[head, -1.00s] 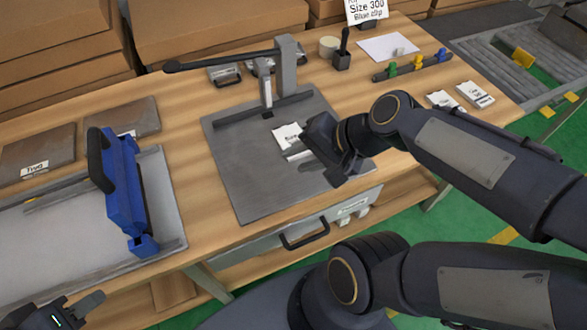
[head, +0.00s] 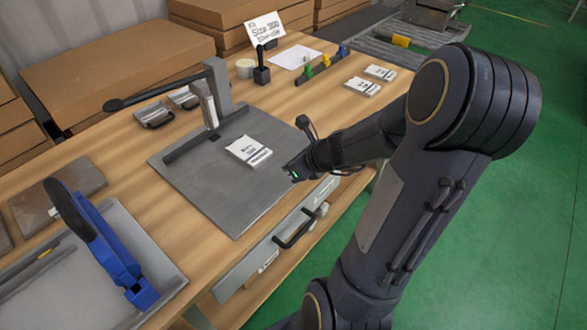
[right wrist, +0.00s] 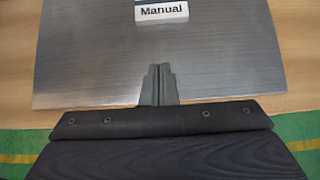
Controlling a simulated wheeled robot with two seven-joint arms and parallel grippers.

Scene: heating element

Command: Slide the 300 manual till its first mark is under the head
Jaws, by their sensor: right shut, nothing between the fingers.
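The white manual (head: 249,152) lies flat on the grey metal plate (head: 190,182) of the lever press. In the right wrist view its lower edge, reading "Manual" (right wrist: 161,12), shows at the top; the rest is cut off. The press head (head: 213,135) stands over the plate, left of the manual and apart from it. My right gripper (head: 294,172) is at the plate's right edge, a short gap from the manual. In the right wrist view its fingers (right wrist: 158,84) are together and empty, pointing at the manual. My left gripper is out of view.
The press's black lever (head: 160,89) reaches left above the table. A blue-handled tool (head: 105,245) stands at lower left. A black holder (head: 262,73), tape roll (head: 245,68), colored clips (head: 325,64) and two white booklets (head: 363,86) sit at the back. A drawer handle (head: 295,230) juts out in front.

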